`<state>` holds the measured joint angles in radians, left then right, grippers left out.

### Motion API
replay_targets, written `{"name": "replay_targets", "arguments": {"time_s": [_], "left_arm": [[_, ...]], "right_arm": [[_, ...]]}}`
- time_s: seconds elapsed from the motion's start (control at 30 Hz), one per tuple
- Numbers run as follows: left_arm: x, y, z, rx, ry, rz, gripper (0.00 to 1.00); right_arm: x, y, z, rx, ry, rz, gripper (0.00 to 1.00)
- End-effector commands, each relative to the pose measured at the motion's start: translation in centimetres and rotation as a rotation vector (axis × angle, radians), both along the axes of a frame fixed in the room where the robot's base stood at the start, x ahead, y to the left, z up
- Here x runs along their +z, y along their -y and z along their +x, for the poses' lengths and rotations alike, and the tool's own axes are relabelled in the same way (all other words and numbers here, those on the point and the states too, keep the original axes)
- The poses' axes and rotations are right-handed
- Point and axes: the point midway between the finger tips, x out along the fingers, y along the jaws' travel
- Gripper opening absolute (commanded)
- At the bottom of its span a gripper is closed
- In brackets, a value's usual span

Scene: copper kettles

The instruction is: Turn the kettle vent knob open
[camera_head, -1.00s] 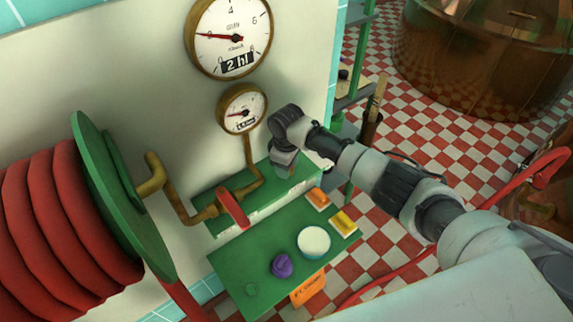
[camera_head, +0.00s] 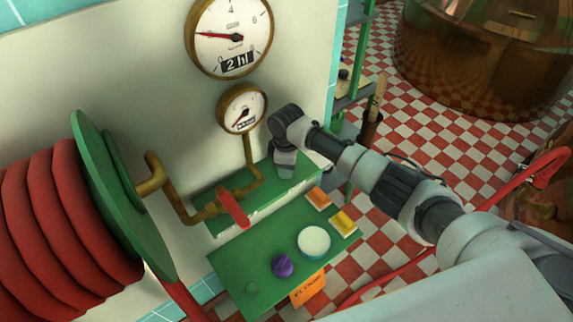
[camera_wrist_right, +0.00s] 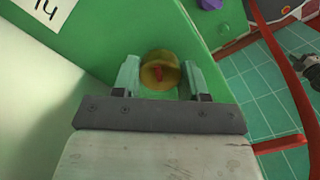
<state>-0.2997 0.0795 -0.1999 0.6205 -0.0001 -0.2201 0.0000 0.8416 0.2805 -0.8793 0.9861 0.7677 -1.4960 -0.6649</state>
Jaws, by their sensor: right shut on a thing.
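The vent knob is a round, yellow-brass knob (camera_wrist_right: 158,74) with a red mark on its face, set on a green panel in the wrist view. My right gripper (camera_wrist_right: 160,66) has one finger on each side of the knob and is shut on it. In the head view my right gripper (camera_head: 285,168) points down at the right part of the green wall ledge (camera_head: 212,200), and the knob is hidden behind it there. My left gripper is not in view.
A red lever (camera_head: 233,208) on a brass pipe is left of my gripper. Below, a green panel (camera_head: 235,258) carries a purple knob (camera_head: 282,265), a white round button (camera_head: 313,241), and orange and yellow switches. Two gauges are above, a red hose reel at left.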

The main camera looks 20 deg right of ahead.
Motion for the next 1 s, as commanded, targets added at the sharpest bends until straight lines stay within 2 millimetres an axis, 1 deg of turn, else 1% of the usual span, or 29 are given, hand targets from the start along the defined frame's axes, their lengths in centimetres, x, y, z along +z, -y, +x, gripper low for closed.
{"name": "replay_targets", "arguments": {"time_s": [0.1, 0.13, 0.27, 0.53, 0.67, 0.77, 1.0], "left_arm": [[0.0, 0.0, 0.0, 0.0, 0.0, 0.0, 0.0], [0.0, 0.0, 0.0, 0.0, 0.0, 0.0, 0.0], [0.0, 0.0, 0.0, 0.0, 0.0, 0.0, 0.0], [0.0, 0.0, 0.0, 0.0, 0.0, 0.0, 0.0], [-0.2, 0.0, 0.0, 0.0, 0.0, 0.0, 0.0], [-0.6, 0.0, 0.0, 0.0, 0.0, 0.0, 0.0], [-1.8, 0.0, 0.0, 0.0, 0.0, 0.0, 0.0]], "right_arm": [[0.1, 0.0, 0.1, 0.002, 0.004, 0.001, 0.2], [0.2, 0.0, 0.1, 0.002, 0.004, 0.001, 0.48], [0.1, 0.0, 0.1, 0.001, 0.003, 0.0, 0.68], [0.1, 0.0, 0.0, 0.0, 0.002, -0.001, 0.69], [0.9, 0.0, 0.1, 0.0, 0.003, 0.001, 0.69], [2.5, 0.0, 0.2, 0.002, 0.006, 0.002, 0.69], [7.3, 0.0, 0.1, 0.002, 0.006, 0.002, 0.69]]}}
